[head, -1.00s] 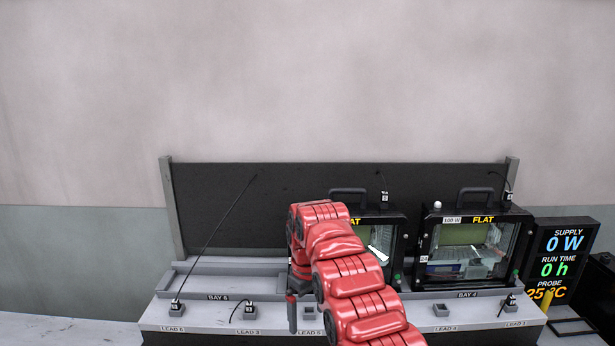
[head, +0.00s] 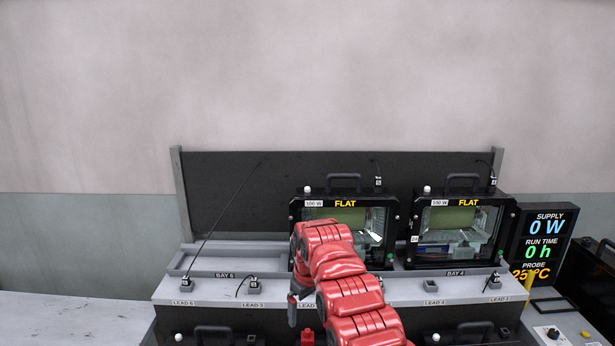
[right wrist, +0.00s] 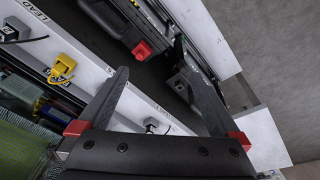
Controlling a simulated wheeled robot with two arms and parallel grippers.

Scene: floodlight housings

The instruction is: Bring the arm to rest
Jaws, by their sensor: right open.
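My right arm, red and segmented, comes up from the bottom of the head view in front of the bench. My right gripper (head: 293,308) hangs at the arm's far end and is mostly hidden by the arm. In the right wrist view my right gripper (right wrist: 150,56) shows two dark, spread fingers with nothing held between them. My left arm and gripper are not in view.
Two floodlight housings marked FLAT, a middle one (head: 384,218) and a right one (head: 510,229), stand on the grey bench (head: 205,290). A display (head: 549,240) reads 0 W. Bay 6 (head: 225,260) is empty. A yellow plug (right wrist: 62,68) shows in the wrist view.

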